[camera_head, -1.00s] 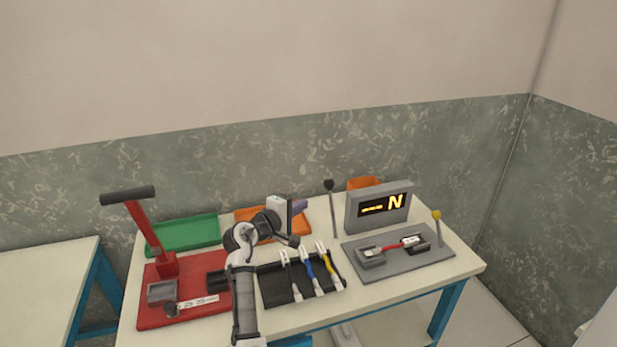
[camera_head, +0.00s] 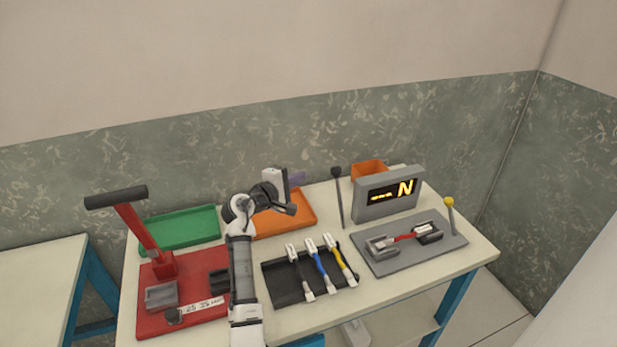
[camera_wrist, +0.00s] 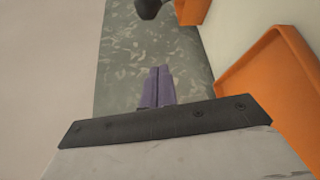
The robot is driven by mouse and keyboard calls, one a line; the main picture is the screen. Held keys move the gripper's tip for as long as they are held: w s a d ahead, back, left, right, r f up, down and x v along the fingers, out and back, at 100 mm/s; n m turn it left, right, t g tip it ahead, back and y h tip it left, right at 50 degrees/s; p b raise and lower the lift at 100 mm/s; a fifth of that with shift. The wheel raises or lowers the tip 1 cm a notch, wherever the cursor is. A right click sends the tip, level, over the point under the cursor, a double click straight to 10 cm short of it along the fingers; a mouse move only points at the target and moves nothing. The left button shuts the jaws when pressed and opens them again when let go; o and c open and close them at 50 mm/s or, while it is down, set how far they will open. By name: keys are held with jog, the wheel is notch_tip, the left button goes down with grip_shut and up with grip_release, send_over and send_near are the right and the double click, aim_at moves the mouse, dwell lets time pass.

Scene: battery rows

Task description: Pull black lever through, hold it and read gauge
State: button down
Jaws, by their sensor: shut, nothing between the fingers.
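A thin lever with a black knob (camera_head: 337,172) stands upright at the back of the bench, just left of the gauge. The black knob (camera_wrist: 150,8) also shows at the top edge of the wrist view, partly cut off. The grey gauge (camera_head: 362,211) has a dark display with glowing dashes and the letter N. My gripper (camera_head: 297,178) is above the back of the bench, left of the black knob and apart from it. Its purple fingers (camera_wrist: 157,87) are shut and empty in the wrist view.
A grey fixture plate (camera_head: 385,267) holds a red cable and has a yellow-knobbed lever (camera_head: 449,203). A black tray (camera_head: 270,282) holds several cables. Orange (camera_head: 311,222) and green (camera_head: 180,229) trays lie behind. A red press (camera_head: 150,240) with a black handle stands left.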

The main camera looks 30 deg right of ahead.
jog(key=s+d, duration=0.1)
jog(key=d, duration=0.7)
jog(key=shift+s, duration=0.25)
jog(key=shift+d+f, duration=0.1)
jog(key=shift+s+b, duration=0.1)
jog(key=shift+b, duration=0.4)
